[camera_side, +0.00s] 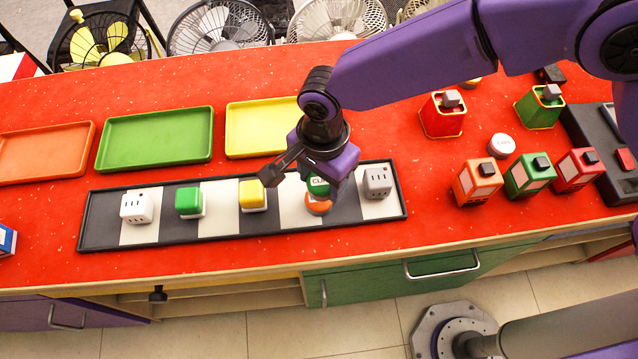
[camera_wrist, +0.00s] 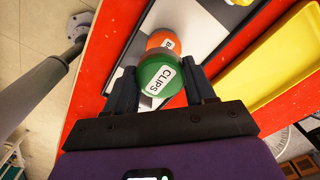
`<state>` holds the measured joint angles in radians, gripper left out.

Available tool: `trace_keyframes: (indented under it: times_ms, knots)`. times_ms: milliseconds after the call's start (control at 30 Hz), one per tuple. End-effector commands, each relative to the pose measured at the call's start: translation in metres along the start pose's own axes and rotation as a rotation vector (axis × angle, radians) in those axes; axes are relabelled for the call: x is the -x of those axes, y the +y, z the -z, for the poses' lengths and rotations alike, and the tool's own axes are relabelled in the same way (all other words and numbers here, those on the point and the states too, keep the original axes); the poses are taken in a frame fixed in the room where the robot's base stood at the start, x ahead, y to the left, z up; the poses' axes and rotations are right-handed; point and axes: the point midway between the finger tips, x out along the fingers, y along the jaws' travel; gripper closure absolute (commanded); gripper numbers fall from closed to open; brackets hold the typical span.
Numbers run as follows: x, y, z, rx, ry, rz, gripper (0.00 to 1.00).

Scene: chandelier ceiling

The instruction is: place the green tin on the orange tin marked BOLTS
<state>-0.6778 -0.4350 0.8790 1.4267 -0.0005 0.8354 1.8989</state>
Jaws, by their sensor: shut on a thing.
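The green tin (camera_side: 318,187), lettered CLIPS, is held between the fingers of my gripper (camera_wrist: 160,76). It also shows in the wrist view (camera_wrist: 150,80). The orange tin (camera_side: 319,208) stands on the striped board below the green tin, and the two overlap in both views. I cannot tell whether they touch. In the wrist view the orange tin (camera_wrist: 160,38) shows past the green tin, with only part of its white label, starting with B, in sight.
Trays, orange (camera_side: 45,152), green (camera_side: 155,140) and yellow (camera_side: 262,128), lie behind. A white tin (camera_side: 502,146) and several coloured containers stand at right.

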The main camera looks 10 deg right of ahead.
Motion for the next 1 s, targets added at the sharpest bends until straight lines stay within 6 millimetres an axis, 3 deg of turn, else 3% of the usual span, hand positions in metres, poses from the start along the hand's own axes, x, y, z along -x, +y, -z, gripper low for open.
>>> trace_keyframes:
  times_ms: [167,367,767,800,867,1000]
  knots:
    - [-0.010,-0.006,-0.002,0.000,0.000,-0.001,0.76]
    - [-0.036,-0.005,-0.001,0.001,0.000,-0.001,0.76]
    - [-0.040,-0.005,-0.001,0.000,0.000,0.000,0.76]
    - [-0.040,-0.005,-0.001,0.000,0.000,0.000,0.39]
    - [-0.040,-0.005,-0.001,0.000,0.000,0.001,0.20]
    - [-0.040,-0.005,-0.001,0.000,0.000,0.001,0.20]
